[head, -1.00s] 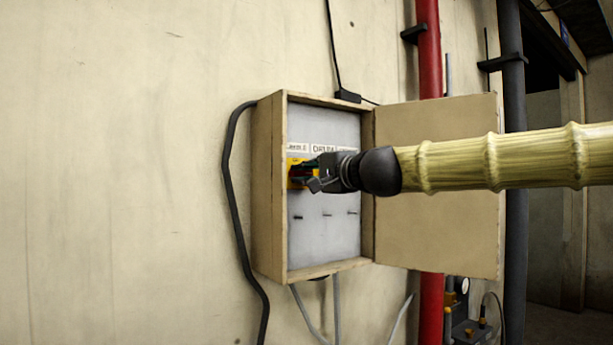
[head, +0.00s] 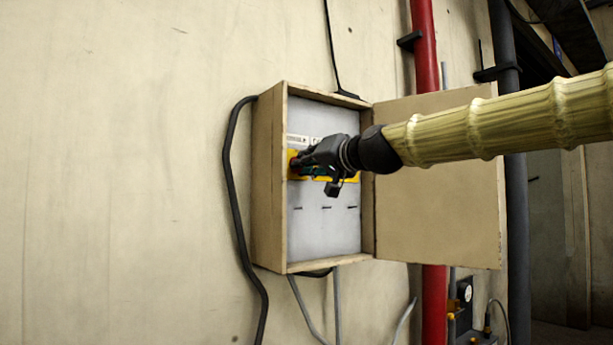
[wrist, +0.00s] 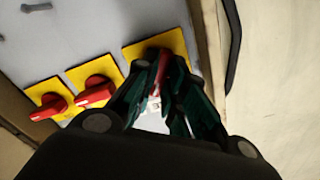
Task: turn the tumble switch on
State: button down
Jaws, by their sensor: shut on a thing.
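The open wooden switch box (head: 270,190) hangs on the wall in the head view. My gripper (head: 301,166) reaches into it at the leftmost yellow plate (head: 293,176). In the wrist view my gripper (wrist: 161,72) is shut on a red switch handle (wrist: 160,66) on the rightmost yellow plate (wrist: 128,50). The fingers lie on both sides of the handle and hide much of it. Two other red rotary switches, a middle one (wrist: 97,93) and a left one (wrist: 48,107), sit on their own yellow plates. The labels above are partly hidden; I cannot read which switch is the tumble switch.
The box door (head: 440,215) stands open to the right, behind my arm. A red pipe (head: 433,300) and a dark pipe (head: 517,240) run beyond it. A black cable (head: 232,190) hangs at the left. The wall further left is clear.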

jog(key=shift+f+n+b, duration=0.1)
jog(key=shift+n+b, duration=2.25)
jog(key=shift+n, duration=1.25)
jog(key=c, duration=1.5)
grip_release()
jog(key=shift+v, duration=3.75)
